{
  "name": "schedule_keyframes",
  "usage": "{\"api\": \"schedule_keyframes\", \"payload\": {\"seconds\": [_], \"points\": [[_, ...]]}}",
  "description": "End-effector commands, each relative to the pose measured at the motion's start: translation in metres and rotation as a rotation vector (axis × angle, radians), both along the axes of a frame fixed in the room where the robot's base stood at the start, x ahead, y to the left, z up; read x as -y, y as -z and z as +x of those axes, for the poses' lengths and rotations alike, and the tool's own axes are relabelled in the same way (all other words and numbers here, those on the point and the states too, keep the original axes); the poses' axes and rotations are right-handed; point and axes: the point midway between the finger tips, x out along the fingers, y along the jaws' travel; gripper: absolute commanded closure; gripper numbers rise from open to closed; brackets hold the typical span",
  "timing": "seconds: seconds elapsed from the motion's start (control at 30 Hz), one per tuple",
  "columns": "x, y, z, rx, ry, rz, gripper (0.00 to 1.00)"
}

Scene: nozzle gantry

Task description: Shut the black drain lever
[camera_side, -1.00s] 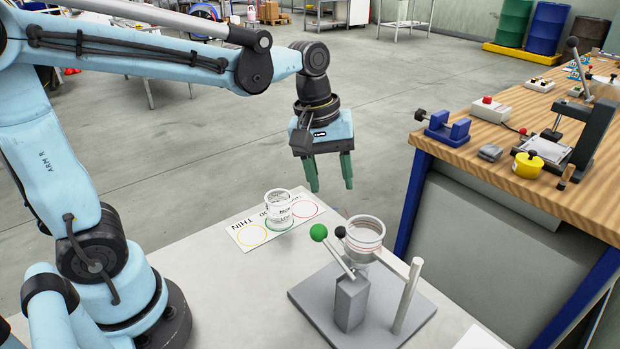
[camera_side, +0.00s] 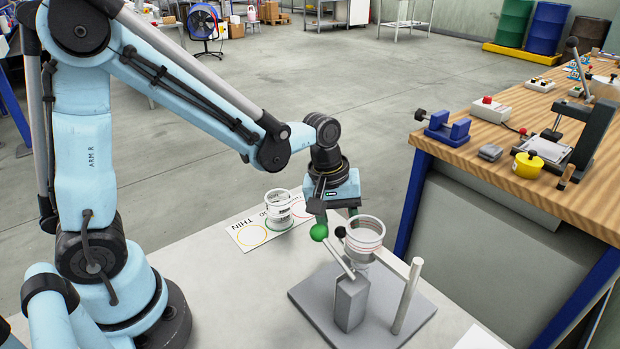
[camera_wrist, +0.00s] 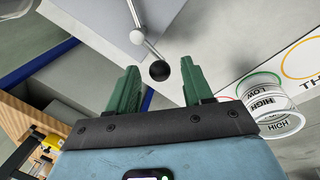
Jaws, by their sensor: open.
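The black drain lever knob (camera_side: 340,232) shows in the side view just left of the clear ringed cup (camera_side: 365,232), which stands on a grey stand (camera_side: 328,300). In the wrist view the black knob (camera_wrist: 159,70) sits on a thin metal rod and appears between my two green fingers. My gripper (camera_side: 336,212) is open and empty, close above and behind the knob.
An upright grey post (camera_side: 408,297) rises at the stand's right. A second ringed cup (camera_side: 278,209) stands on the marked card (camera_side: 246,236). The wooden bench (camera_side: 465,155) is farther right.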

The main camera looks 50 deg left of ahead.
Motion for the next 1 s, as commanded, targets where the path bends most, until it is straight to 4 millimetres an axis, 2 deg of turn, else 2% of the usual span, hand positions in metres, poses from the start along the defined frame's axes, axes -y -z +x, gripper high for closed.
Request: {"api": "schedule_keyframes", "payload": {"seconds": [0.23,0.57,1.0], "points": [[0.0001,0.0004,0.0000,0.000,0.000,0.000,0.49],[0.0000,0.0003,0.0000,0.000,0.000,0.000,1.00],[0.0004,0.0005,0.0044,-0.002,0.088,0.000,1.00]]}}
